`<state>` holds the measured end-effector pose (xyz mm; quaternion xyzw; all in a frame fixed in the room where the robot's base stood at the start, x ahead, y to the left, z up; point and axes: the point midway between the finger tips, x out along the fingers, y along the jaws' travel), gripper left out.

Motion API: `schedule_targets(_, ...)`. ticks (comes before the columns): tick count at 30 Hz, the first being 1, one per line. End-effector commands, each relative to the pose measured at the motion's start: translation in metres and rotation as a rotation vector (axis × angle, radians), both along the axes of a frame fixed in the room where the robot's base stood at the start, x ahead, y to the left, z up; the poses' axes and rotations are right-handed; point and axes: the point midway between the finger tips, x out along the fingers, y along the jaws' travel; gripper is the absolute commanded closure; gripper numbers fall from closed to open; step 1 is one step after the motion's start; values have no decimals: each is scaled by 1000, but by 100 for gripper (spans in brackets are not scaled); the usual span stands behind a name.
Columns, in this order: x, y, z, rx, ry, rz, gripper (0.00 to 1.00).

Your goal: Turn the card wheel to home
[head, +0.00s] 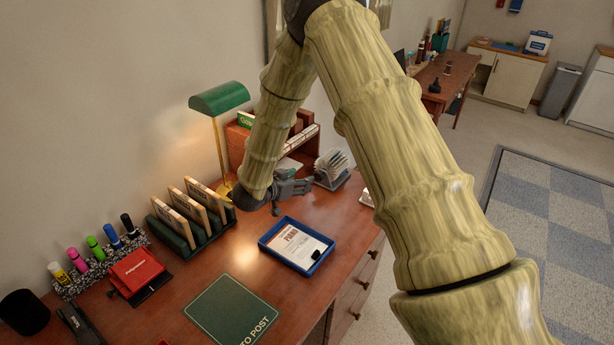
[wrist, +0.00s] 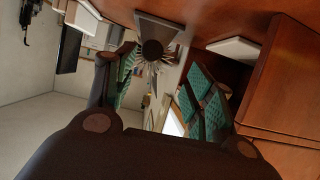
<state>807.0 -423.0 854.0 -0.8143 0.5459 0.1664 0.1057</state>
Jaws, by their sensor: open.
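The card wheel (head: 331,168) is a rotary file with a fan of white cards on a grey stand, on the desk's far part. In the wrist view the card wheel (wrist: 152,50) shows its dark round knob toward me, with cards fanned out behind it. My gripper (head: 302,186) is just left of the wheel in the head view, low over the desk. In the wrist view my gripper (wrist: 165,78) has its green-padded fingers apart, with nothing held between them. The wheel lies beyond the fingertips; I cannot tell the exact gap.
The desk (head: 262,265) carries a green lamp (head: 219,98), a card rack (head: 186,232), a blue tray (head: 268,241) with a paper and a dark object, and a green mat (head: 232,315). A wooden shelf unit (head: 307,138) stands behind the wheel.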

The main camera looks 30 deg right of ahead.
Motion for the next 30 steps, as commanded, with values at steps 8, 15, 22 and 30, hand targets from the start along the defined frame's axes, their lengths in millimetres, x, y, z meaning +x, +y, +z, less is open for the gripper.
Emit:
schedule_targets(8,21,-42,-22,0,10,-6,46)
schedule_targets(15,45,-67,-45,-1,22,-1,46)
schedule_targets(22,48,-79,-49,-1,20,-1,46)
schedule_targets(30,52,-79,-53,-1,25,1,46)
